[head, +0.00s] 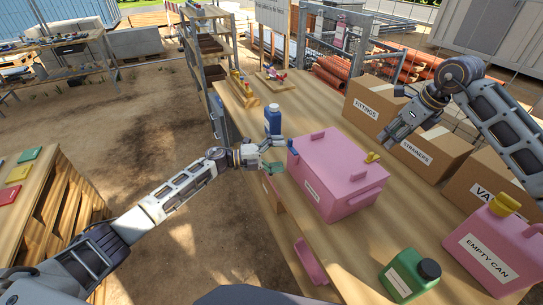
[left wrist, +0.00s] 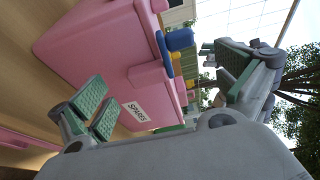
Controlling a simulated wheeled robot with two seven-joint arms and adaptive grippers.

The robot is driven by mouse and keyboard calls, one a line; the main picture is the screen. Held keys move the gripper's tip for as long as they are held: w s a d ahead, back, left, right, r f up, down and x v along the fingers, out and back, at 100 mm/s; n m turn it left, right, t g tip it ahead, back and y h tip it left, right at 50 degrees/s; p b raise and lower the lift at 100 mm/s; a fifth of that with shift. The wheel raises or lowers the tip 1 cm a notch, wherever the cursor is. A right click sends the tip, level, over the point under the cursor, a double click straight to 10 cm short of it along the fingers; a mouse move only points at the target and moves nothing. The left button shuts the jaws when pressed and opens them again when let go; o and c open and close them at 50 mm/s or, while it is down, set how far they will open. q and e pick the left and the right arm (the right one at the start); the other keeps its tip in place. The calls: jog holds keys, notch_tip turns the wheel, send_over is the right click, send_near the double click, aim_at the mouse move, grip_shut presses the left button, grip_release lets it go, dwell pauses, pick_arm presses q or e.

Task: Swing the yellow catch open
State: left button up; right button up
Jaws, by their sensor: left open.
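In the head view a pink lidded box (head: 335,178) stands on the long wooden table. The yellow catch (head: 372,157) is a small piece at the box's far right upper edge. My left gripper (head: 275,155) is open and empty, just left of the box. In the left wrist view its green-padded fingers (left wrist: 165,88) are spread, with the box (left wrist: 85,45) and its SPARES label behind them. A small yellow patch there is too unclear to identify. My right gripper (head: 388,138) hangs in front of the cardboard boxes, right of the catch; its fingers are unclear.
A blue bottle (head: 272,119) stands behind my left gripper. Cardboard boxes (head: 372,104) line the table's far right side. A green canister (head: 408,275) and a pink can (head: 494,252) with a yellow cap stand at the near right. Bare table lies between them and the box.

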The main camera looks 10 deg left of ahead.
pick_arm(q)
jog(key=shift+x, duration=1.1)
jog(key=shift+c, duration=0.4)
